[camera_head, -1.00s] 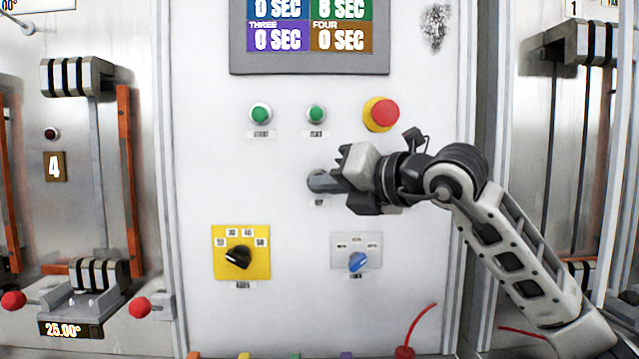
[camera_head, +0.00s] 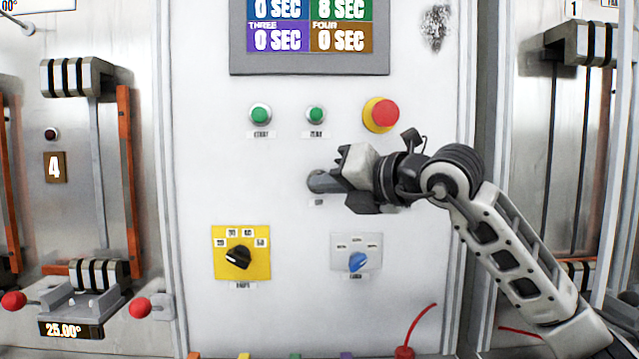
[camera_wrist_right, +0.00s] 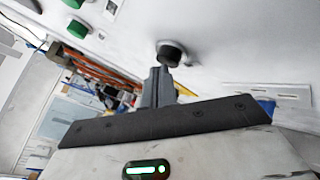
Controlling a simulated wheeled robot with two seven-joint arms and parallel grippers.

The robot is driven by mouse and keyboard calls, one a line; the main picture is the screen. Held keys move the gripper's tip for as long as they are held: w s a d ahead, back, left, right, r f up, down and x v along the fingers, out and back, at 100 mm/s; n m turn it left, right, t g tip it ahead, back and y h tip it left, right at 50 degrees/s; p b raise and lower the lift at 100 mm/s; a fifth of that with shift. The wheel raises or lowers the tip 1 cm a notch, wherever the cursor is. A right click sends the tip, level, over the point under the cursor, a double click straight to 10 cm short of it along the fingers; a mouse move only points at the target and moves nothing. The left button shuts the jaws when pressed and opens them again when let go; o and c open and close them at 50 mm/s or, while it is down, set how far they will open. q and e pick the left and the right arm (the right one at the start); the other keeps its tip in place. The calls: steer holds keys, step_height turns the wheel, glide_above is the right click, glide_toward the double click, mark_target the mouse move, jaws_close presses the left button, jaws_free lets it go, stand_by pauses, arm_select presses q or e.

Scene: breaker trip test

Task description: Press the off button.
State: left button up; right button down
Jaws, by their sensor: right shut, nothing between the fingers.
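The off button shows in the right wrist view as a black round knob (camera_wrist_right: 172,51) on the white panel. In the head view it is mostly hidden behind my right fingers, above a small unreadable label (camera_head: 318,202). My right gripper (camera_head: 322,181) comes in from the right and is shut and empty. In the wrist view its fingertips (camera_wrist_right: 159,72) are right at the knob's lower left edge; I cannot tell whether they touch it. My left gripper is not in view.
Two green buttons (camera_head: 260,114) (camera_head: 315,114) and a red stop button on a yellow base (camera_head: 381,113) sit above. A yellow rotary switch (camera_head: 220,262) and a blue knob (camera_head: 357,262) are below. A screen (camera_head: 240,62) is at the top. Red-tipped levers (camera_head: 139,307) stand left.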

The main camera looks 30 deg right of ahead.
steer(key=shift+w+d, duration=0.1)
steer(key=shift+w, duration=0.05)
stand_by(0.3)
steer(key=shift+s+a+b, duration=0.4)
steer(key=shift+s, duration=0.45)
steer(key=shift+s+a+b, duration=0.25)
steer(key=shift+s+a, duration=0.1)
steer(key=shift+s, duration=0.4)
steer(key=shift+s+a+b, duration=0.3)
steer(key=shift+s+a, duration=0.1)
steer(key=shift+s, duration=0.35)
steer(key=shift+s+a+b, duration=0.25)
steer(key=shift+s+a, duration=0.1)
steer(key=shift+s, duration=0.4)
